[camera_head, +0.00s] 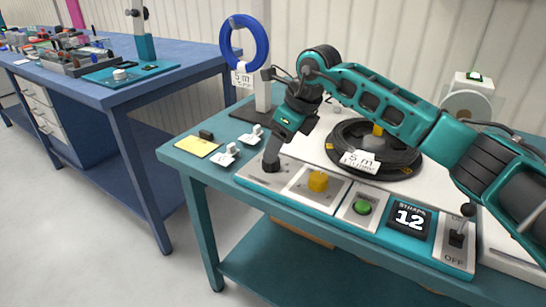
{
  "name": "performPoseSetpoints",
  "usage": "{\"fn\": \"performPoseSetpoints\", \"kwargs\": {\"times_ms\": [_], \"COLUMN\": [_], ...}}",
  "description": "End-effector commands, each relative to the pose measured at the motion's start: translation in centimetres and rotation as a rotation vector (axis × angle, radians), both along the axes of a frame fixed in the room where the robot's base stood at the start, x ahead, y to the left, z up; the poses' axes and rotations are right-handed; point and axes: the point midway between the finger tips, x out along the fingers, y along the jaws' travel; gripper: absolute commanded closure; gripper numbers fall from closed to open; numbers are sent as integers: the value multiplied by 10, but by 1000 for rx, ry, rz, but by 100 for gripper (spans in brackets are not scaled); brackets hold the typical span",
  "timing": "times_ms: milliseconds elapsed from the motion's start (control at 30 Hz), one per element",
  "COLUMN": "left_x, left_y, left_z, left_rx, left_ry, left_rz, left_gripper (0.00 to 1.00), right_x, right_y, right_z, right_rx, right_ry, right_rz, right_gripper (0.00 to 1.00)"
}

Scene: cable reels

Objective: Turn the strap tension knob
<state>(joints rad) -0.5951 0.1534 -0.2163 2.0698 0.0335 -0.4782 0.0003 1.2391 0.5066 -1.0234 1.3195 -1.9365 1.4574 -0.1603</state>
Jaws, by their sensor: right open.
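A control panel (331,201) runs along the front edge of the teal table. A yellow knob (318,181) stands upright on a light plate in it. The small labels are too blurred to read, so I cannot tell which control is named strap tension. My right gripper (271,163) points down at the panel's left plate, left of the yellow knob and apart from it. It is open; its dark tips hide what is between them, and I cannot tell whether they touch anything. My left gripper is not in view.
Right of the yellow knob are a green button (362,207), a display reading 12 (408,219) and a lever switch (458,236). A black cable reel (374,150) lies behind. A blue coil (243,42) hangs on a stand. A yellow note (196,146) lies at the left corner.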

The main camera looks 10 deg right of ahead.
Motion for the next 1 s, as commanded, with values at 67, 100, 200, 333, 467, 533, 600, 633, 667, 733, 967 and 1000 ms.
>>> {"fn": "performPoseSetpoints", "kwargs": {"times_ms": [67,100,200,333,467,533,600,633,667,733,967,1000], "left_x": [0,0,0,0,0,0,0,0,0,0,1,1], "left_y": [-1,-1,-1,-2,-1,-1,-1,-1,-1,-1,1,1], "left_z": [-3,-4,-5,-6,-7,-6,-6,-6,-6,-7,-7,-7], "left_rx": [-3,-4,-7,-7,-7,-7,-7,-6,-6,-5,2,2], "left_ry": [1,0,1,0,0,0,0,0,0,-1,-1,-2], "left_rz": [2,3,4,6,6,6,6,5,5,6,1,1], "left_gripper": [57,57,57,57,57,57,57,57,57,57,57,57], "right_x": [4,6,10,13,14,14,14,14,14,14,14,14], "right_y": [5,6,10,12,13,13,13,13,13,13,13,13], "right_z": [-16,-22,-34,-42,-45,-45,-45,-45,-45,-45,-45,-45], "right_rx": [0,0,2,1,1,1,1,1,1,1,1,1], "right_ry": [1,2,0,-1,-1,-2,-1,-1,-1,-1,-1,-1], "right_rz": [0,1,-1,0,0,1,0,0,0,0,0,0], "right_gripper": [32,32,32,32,32,32,32,32,32,38,60,63]}}
